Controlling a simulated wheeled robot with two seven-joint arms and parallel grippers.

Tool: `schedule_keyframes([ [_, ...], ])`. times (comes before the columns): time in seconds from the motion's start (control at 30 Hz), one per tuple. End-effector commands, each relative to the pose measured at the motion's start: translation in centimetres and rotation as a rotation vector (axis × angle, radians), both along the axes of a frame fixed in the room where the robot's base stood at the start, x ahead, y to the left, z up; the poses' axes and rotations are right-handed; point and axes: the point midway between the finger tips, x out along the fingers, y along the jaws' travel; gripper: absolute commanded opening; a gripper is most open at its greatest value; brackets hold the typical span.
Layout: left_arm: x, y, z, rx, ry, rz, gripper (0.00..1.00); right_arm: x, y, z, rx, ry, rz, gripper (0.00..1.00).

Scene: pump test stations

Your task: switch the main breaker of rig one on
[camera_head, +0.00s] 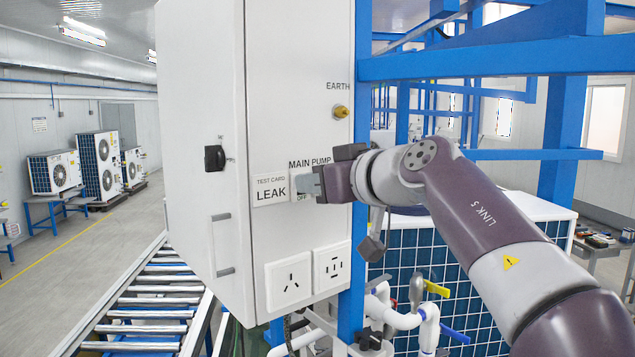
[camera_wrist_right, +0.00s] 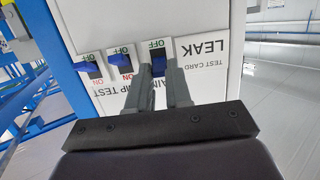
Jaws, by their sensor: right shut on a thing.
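The white control box (camera_head: 290,120) of the rig stands in front of me. It has a "LEAK" test card (camera_head: 271,190) and the labels "MAIN" and "PUMP" on its front. My right gripper (camera_head: 310,184) reaches in from the right beside the card and covers most of the breakers. In the right wrist view, which is upside down, the right gripper (camera_wrist_right: 158,72) has its fingers on both sides of the main breaker's blue lever (camera_wrist_right: 158,64), shut on it. "OFF" shows above this lever; its "ON" mark is hidden. My left gripper is not in view.
The pump breaker (camera_wrist_right: 119,59) and test breaker (camera_wrist_right: 87,67) sit close beside the fingers. Two sockets (camera_head: 288,281) are low on the box, and a brass earth stud (camera_head: 341,112) is above. A blue frame (camera_head: 480,63) stands to the right; a roller conveyor (camera_head: 150,300) is at left.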

Motion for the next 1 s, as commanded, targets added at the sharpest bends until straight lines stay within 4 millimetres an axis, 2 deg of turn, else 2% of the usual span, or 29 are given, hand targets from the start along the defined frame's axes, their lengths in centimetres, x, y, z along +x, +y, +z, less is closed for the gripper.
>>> schedule_keyframes([
  [0.13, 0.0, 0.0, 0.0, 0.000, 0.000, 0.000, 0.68, 0.1, 0.0, -0.3, -0.001, 0.006, 0.002, 0.00],
  [0.17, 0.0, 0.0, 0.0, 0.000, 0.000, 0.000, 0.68, 0.1, 0.0, -0.3, -0.001, 0.006, 0.002, 0.29],
  [0.2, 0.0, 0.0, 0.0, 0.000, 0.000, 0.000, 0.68, 0.1, 0.0, -0.3, -0.002, 0.006, 0.002, 0.30],
  [0.47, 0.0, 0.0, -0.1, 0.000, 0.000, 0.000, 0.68, -0.1, 0.0, -0.2, -0.001, 0.002, 0.001, 0.30],
  [0.57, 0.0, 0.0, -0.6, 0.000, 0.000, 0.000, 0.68, -0.9, -0.6, -0.1, 0.000, 0.000, 0.000, 0.30],
  [0.8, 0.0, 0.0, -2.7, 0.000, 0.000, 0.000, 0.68, -6.1, -4.1, 1.0, 0.000, -0.001, -0.004, 0.30],
  [1.0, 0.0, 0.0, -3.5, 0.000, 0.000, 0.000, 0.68, -9.3, -6.3, 2.0, -0.001, 0.003, -0.002, 0.30],
])
